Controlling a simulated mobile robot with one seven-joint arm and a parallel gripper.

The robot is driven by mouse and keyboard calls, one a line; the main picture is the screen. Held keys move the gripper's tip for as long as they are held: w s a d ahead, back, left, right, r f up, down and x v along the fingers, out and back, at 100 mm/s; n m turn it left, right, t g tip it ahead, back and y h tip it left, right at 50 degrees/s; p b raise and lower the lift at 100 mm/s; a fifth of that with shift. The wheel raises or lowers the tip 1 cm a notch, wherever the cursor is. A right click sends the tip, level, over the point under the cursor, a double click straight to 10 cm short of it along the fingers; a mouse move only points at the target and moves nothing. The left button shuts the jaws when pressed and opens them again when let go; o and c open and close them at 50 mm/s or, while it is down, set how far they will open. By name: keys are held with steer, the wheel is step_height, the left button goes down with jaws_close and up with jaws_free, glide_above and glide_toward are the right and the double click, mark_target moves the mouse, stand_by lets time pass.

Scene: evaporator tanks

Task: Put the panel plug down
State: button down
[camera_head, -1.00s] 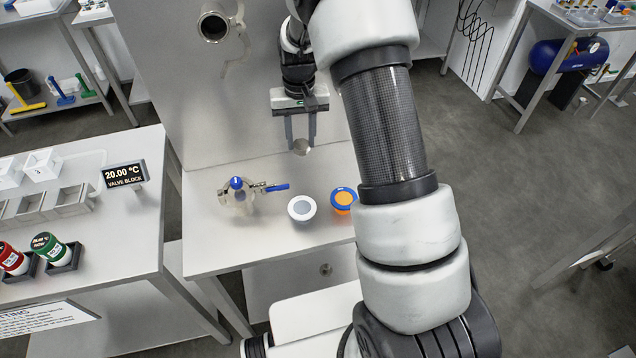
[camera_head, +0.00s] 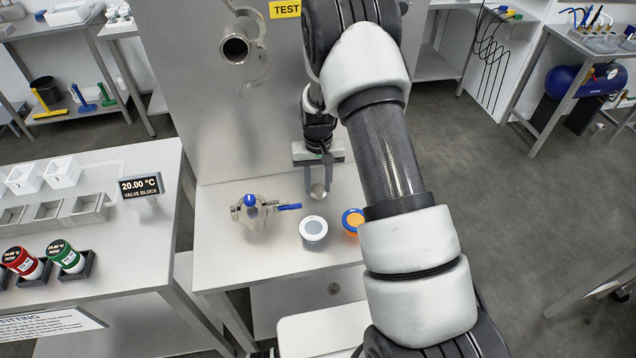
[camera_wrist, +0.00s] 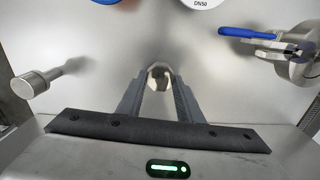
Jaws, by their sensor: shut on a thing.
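My gripper (camera_head: 319,183) is shut on the panel plug (camera_head: 318,191), a small round metal piece, over the back part of the steel bench top (camera_head: 222,220). In the wrist view the plug (camera_wrist: 158,77) sits between the two fingertips (camera_wrist: 158,85), with the bench surface beyond it. How far the plug is above the bench is hard to tell.
A white-rimmed cup (camera_head: 313,229) and a blue-and-orange one (camera_head: 352,221) stand in front of my gripper. An upright panel with a pipe opening (camera_head: 235,48) stands behind. Bare bench lies between clamp and gripper.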

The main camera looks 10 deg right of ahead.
steer(key=shift+f, duration=0.15)
steer(key=c, duration=1.2)
jaws_free()
